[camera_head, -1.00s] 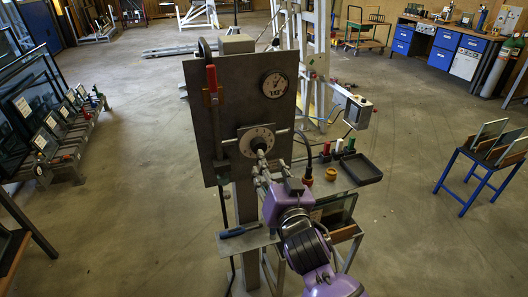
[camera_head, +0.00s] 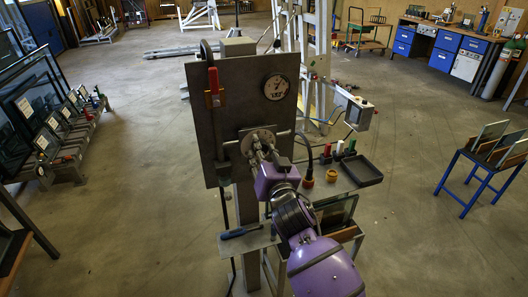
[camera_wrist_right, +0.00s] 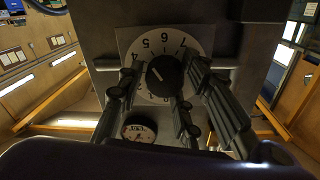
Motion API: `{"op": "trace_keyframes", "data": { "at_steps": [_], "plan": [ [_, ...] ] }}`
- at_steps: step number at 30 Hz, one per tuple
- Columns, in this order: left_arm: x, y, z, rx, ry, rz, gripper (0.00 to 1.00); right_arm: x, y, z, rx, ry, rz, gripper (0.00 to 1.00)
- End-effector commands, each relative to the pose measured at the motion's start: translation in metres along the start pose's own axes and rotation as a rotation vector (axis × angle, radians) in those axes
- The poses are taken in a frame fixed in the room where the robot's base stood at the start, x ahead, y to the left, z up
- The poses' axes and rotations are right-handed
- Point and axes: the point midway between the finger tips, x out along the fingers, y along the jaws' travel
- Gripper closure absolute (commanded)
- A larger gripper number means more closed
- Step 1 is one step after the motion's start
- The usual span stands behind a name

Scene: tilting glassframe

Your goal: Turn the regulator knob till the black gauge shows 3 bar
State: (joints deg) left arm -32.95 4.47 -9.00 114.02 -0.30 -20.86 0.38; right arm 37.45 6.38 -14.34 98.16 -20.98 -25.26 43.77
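The black regulator knob (camera_wrist_right: 165,75) sits on a pale numbered dial plate (camera_wrist_right: 150,45), with a white pointer mark on it. In the head view the dial plate (camera_head: 247,139) is partly hidden by my right gripper (camera_head: 262,150). In the wrist view my right gripper (camera_wrist_right: 165,80) is open, its fingers on either side of the knob, with gaps showing. My left gripper is not in view.
The grey panel (camera_head: 225,110) carries a red-handled lever (camera_head: 213,85) at its left. A blue-handled tool (camera_head: 240,231) lies on a small shelf below. A black tray (camera_head: 361,170) and several coloured parts stand to the right. A hose runs beside the panel.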

Motion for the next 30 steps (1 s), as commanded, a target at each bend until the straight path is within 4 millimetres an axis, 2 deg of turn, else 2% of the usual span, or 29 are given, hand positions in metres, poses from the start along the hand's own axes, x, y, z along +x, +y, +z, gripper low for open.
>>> {"op": "trace_keyframes", "data": {
  "at_steps": [1, 6, 17, 30],
  "plan": [
    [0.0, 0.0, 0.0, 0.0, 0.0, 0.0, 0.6, 0.0, 0.001, -0.001, -0.001, 0.001, 0.002, 0.79],
    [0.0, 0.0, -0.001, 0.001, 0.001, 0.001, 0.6, 0.0, 0.002, -0.001, -0.002, 0.001, 0.004, 0.98],
    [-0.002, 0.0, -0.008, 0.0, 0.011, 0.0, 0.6, 0.0, 0.004, -0.003, -0.077, 0.006, 0.006, 0.98],
    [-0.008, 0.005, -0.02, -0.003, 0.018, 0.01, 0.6, 0.0, 0.005, -0.007, -0.437, 0.03, 0.003, 0.98]
  ]
}}
